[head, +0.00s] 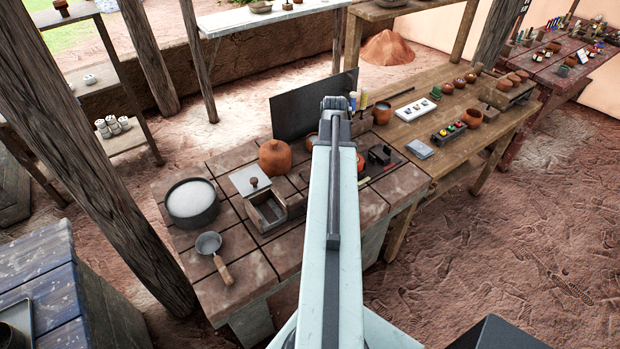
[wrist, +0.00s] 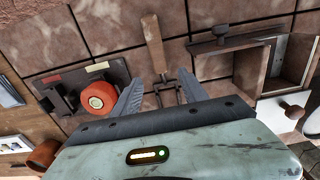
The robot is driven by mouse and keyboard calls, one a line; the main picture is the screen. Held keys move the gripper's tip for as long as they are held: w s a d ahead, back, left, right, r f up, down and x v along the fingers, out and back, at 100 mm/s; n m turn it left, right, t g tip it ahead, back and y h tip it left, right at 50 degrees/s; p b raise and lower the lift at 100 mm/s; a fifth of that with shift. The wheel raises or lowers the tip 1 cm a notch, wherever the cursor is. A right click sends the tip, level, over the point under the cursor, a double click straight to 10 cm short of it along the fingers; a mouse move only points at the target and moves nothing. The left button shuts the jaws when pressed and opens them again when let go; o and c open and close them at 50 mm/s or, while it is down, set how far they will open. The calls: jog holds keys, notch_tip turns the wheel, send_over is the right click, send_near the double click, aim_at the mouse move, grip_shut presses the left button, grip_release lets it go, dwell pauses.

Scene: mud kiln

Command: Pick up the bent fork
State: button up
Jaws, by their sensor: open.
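The bent fork, with a wooden handle (wrist: 153,42) and dark metal prongs, lies on the tiled tabletop in the wrist view. Its handle points to the top of the picture, and its prongs are partly hidden by my gripper. My gripper (wrist: 160,78) is open, with one finger on each side of the fork. The fork looks apart from both fingers; the height of the fingers above it is hard to tell. In the head view my arm covers the fork and gripper.
A wooden box (wrist: 245,68) stands right of the fork in the wrist view; a dark holder with a round orange part (wrist: 100,95) stands left. In the head view, the tiled table (head: 230,290) also bears a bowl (head: 192,203), a ladle (head: 209,243) and a clay jar (head: 276,157).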

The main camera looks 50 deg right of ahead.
jog(key=shift+w, duration=0.15)
notch_tip(320, 180, down, 3)
jog(key=b, duration=0.3)
jog(key=shift+r, duration=0.15)
jog(key=f+b, duration=0.5)
jog(key=shift+s+f, duration=0.2)
jog(key=shift+s, duration=0.2)
jog(key=shift+r, duration=0.2)
jog(key=shift+c, duration=0.3)
grip_shut()
